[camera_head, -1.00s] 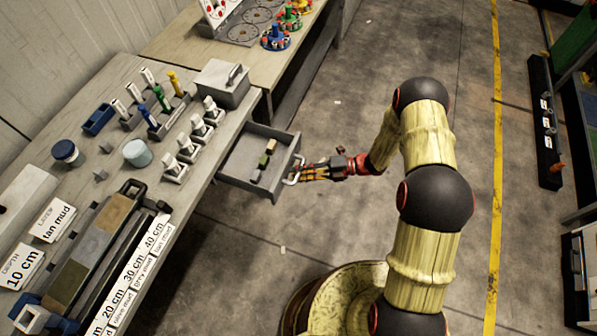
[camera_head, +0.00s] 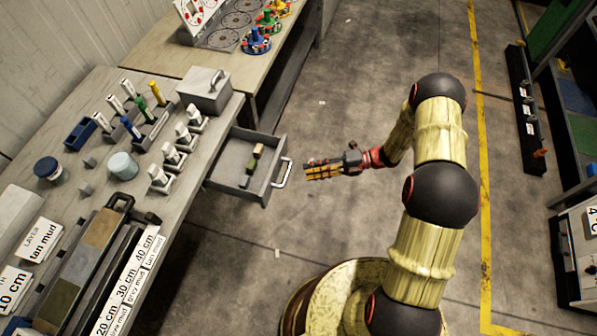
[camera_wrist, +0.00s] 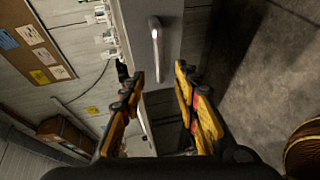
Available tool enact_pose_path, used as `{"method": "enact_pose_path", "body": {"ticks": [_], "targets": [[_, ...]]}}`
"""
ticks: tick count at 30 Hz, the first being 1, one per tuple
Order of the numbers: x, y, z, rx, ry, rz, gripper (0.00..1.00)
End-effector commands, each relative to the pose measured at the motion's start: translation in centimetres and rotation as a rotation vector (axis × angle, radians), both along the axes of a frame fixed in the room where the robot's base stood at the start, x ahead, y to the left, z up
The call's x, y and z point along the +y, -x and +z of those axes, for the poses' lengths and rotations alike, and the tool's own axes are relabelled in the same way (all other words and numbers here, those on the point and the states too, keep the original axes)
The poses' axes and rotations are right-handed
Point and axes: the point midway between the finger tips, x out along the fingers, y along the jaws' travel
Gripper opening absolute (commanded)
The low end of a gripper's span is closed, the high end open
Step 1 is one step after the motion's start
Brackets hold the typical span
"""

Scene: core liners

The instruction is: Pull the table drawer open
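The grey table drawer (camera_head: 236,182) stands pulled out from the table's right edge in the head view, with small blocks lying inside it. Its pale bar handle (camera_head: 283,172) is on the front face; it also shows in the wrist view as a handle (camera_wrist: 155,42) on a grey front. My gripper (camera_head: 309,170) is to the right of the handle, with a visible gap between them. In the wrist view, the two yellow and black fingers of my gripper (camera_wrist: 159,76) are spread apart with nothing between them, and the handle is beyond their tips.
The table (camera_head: 75,195) holds a grey lidded box (camera_head: 205,92), white-handled tools, a blue tray (camera_head: 80,134), jars and a long core rack. A second table (camera_head: 168,62) stands behind. The floor (camera_head: 330,220) right of the drawer is clear.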

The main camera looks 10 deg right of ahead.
Motion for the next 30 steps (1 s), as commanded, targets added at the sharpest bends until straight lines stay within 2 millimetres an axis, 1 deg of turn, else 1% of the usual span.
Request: {"method": "enact_pose_path", "body": {"ticks": [1, 3, 8, 26, 29, 30], "targets": [[-0.8, -0.1, 0.1, -0.002, 0.000, -0.003, 0.32], [-1.6, -0.1, 0.2, -0.001, 0.001, -0.002, 0.32], [-2.5, 0.0, 0.4, 0.000, 0.000, 0.000, 0.32], [-2.6, 0.0, 0.4, -0.007, 0.000, 0.001, 0.32], [-2.6, 0.0, 0.3, -0.065, 0.004, 0.011, 0.32], [-2.6, -0.1, 0.1, -0.110, 0.011, 0.019, 0.32]]}}
